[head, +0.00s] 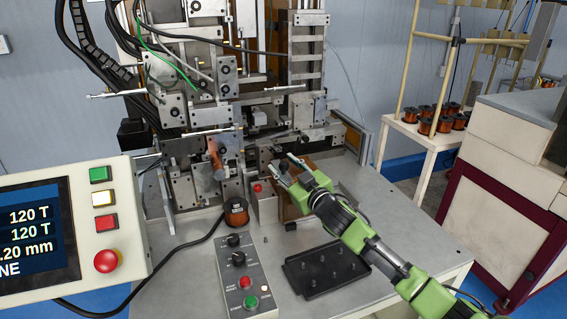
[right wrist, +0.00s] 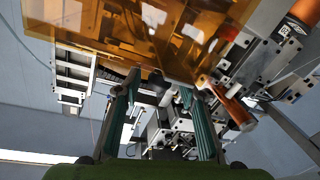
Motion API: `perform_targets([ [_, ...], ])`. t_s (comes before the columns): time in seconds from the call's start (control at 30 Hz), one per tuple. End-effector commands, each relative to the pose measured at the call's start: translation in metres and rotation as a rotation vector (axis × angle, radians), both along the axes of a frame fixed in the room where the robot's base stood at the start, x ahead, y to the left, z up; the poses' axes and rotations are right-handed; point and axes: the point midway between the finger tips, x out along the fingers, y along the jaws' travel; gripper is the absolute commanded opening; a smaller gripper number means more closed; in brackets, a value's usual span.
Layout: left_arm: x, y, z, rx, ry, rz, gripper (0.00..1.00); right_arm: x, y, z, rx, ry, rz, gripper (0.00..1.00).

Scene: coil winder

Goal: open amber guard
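The amber guard (right wrist: 130,35) is a see-through orange panel across the top of the right wrist view, with machine parts showing through it. In the head view, brownish amber surfaces (head: 325,164) show behind my right gripper; how far the guard extends there is unclear. My right gripper (head: 281,168) is in front of the winder's lower right part. In the right wrist view its two fingers (right wrist: 158,100) stand apart, just below the guard's lower edge. A dark piece (right wrist: 150,88) shows between the fingertips; I cannot tell whether they touch it. My left gripper is not in view.
A control panel (head: 109,211) stands at left, and a button box (head: 240,280) lies in front. A copper spool (head: 236,211) stands on the table near the winder. A black tray (head: 324,270) lies under my right arm. A spool rack (head: 432,137) stands at back right.

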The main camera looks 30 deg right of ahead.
Motion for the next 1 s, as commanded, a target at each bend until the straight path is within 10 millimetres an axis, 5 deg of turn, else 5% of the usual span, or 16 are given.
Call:
perform_targets([
  [0.4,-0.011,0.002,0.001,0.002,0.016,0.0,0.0,0.007,0.0,0.0,-0.001,-0.001,0.001,0.37],
  [0.53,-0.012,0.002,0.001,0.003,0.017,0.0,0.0,0.007,0.0,0.0,0.0,0.0,0.001,0.03],
  [0.7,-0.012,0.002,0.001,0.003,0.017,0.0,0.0,0.007,-0.001,0.0,0.0,0.0,0.0,0.0],
  [1.0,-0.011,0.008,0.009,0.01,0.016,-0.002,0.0,-0.004,-0.048,0.001,-0.004,0.003,-0.003,0.0],
])
